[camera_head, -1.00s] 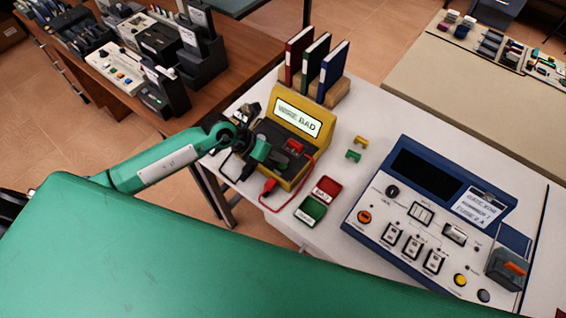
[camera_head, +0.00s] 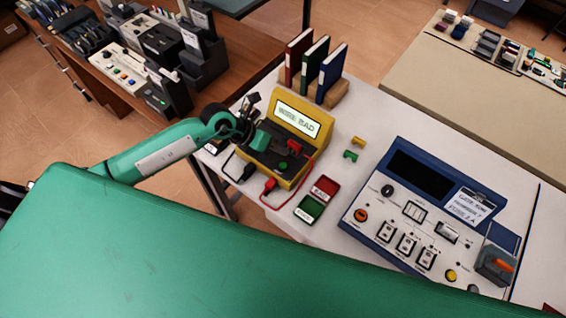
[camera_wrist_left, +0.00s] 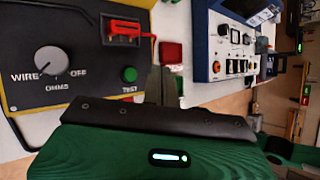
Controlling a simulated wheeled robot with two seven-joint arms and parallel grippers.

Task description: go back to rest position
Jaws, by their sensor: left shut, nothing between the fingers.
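My left arm comes in from the left in the head view, and its gripper (camera_head: 258,139) is over the left side of the yellow tester (camera_head: 301,123). The tester's screen reads BAD. In the left wrist view my gripper (camera_wrist_left: 163,85) is shut and empty, in front of the tester's black panel (camera_wrist_left: 85,20). That panel has a WIRE/OFF/OHMS knob (camera_wrist_left: 52,61), a green TEST button (camera_wrist_left: 129,74) and a red clip (camera_wrist_left: 124,30). The gripper appears apart from the panel. My right gripper is not in view.
A red tray (camera_head: 325,187) and a green tray (camera_head: 309,209) lie in front of the tester. A blue-framed control panel (camera_head: 400,215) stands to the right. Three binders (camera_head: 315,67) stand behind. Yellow (camera_head: 358,141) and green (camera_head: 350,155) small parts lie between. Black and red leads hang at the tester's front.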

